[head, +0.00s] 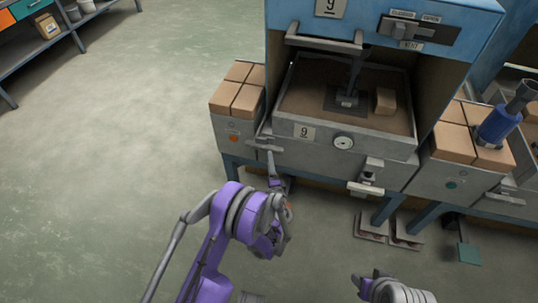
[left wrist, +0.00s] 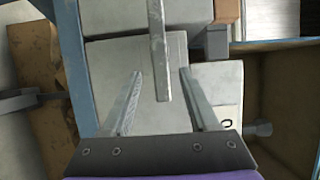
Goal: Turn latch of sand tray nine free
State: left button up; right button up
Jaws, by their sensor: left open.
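Sand tray nine (head: 385,145) is a grey tray of brown sand with a "9" plate (head: 304,132) and a round gauge on its front. A grey latch (head: 265,143) is at its front left corner. In the left wrist view a grey latch bar (left wrist: 158,45) comes down from the top edge and lies between my open fingers, apart from both. My left gripper (head: 275,183) is just below that latch; its fingers also show in the left wrist view (left wrist: 160,75). My right gripper (head: 368,284) is partly visible at the bottom edge, its jaws unclear.
Another latch-like fitting (head: 367,180) is at the tray's right. Tan bricks (head: 238,85) stand on the left ledge and more on the right one (head: 455,140). A blue cylinder (head: 497,124) leans on the right bricks. Floor at the left is clear.

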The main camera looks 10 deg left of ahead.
pick_arm(q)
jog(key=v, duration=0.6)
jog(key=shift+s, duration=0.15)
